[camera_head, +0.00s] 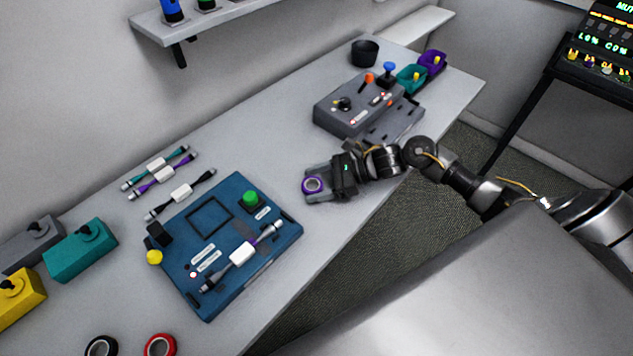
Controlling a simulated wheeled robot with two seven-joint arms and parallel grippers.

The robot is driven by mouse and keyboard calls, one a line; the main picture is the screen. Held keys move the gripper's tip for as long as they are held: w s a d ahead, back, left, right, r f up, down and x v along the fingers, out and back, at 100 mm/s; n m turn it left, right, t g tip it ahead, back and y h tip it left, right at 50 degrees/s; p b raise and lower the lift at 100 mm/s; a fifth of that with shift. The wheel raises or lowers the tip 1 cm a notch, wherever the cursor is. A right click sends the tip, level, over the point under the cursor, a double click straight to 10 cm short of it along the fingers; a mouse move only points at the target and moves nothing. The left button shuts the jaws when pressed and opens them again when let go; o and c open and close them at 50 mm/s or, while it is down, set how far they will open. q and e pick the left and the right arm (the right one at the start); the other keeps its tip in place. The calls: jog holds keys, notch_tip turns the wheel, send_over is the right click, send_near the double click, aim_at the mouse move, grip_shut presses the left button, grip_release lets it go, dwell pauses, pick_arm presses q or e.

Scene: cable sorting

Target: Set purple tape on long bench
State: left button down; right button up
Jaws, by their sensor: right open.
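A small ring of purple tape (313,185) lies on the long bench (270,142), right of the blue board. My right gripper (318,185) reaches in from the right, low over the bench. Its fingers are open, with the tape ring between or right at them; I cannot tell whether they touch it. My left gripper is not in view.
A blue board (230,290) with a green button holds a cable. Several cables (160,165) lie behind it. Black and red tape rolls (160,336) lie at the front.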

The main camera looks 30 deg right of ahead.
jog(key=shift+d+r, duration=0.1)
jog(key=shift+r, duration=0.05)
jog(key=b+v, duration=0.3)
jog(key=v, duration=0.7)
jog(key=shift+s+d, duration=0.15)
jog(key=shift+d, duration=0.1)
jog(key=shift+s+d+r, duration=0.2)
jog(key=shift+d+r, duration=0.2)
jog(key=shift+d, duration=0.1)
